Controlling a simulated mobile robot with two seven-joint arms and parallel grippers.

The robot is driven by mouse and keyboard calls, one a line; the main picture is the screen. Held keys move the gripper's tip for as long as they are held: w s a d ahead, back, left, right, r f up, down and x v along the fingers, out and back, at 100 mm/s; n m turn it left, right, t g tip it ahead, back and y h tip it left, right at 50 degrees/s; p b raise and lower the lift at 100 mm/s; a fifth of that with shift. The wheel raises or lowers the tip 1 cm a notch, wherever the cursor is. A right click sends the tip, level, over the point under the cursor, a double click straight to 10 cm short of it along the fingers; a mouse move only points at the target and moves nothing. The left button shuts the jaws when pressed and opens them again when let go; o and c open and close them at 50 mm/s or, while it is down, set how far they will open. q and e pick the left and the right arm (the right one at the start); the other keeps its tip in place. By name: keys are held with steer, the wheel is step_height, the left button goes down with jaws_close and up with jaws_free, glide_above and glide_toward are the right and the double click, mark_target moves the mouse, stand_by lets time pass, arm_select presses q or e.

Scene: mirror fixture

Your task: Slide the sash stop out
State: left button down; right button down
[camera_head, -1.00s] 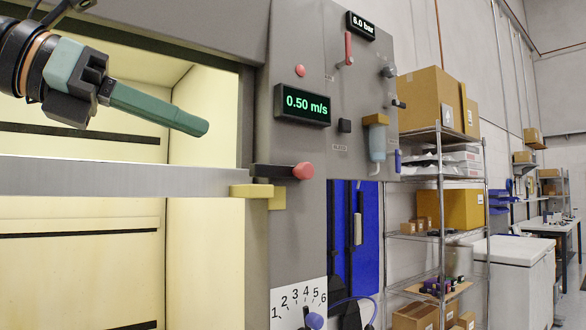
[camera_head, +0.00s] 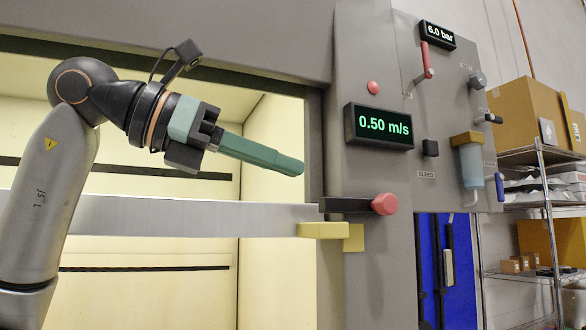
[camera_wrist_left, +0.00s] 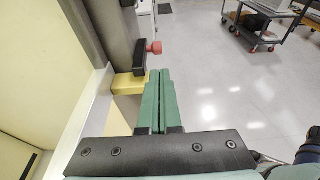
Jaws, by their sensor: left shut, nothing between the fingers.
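The sash stop appears to be the dark bar (camera_head: 345,205) with a red round knob (camera_head: 384,203), on the grey frame post just above the sash's right end. In the left wrist view the dark bar (camera_wrist_left: 139,58) and red knob (camera_wrist_left: 154,47) show ahead of the fingers, a little left. The sash's grey bottom rail (camera_head: 190,216) spans the lit opening, with a yellow block (camera_head: 323,230) at its right end. My left gripper (camera_head: 301,168) is shut and empty, its green fingers left of and above the stop, apart from it.
A second yellow block (camera_head: 353,238) sits on the post. A cart (camera_wrist_left: 262,25) stands on open floor in the wrist view.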

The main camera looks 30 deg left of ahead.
mark_target(390, 194)
arm_select(q)
steer(key=x, duration=1.1)
steer(key=shift+w+d+f+p, duration=0.1)
steer(key=shift+w+d+p, duration=0.1)
steer(key=shift+w+p, duration=0.1)
arm_select(e)
steer(key=shift+w+d+r, duration=0.15)
steer(key=shift+w+r, duration=0.1)
steer(key=shift+r, duration=0.1)
arm_select(q)
steer(key=shift+w, duration=0.1)
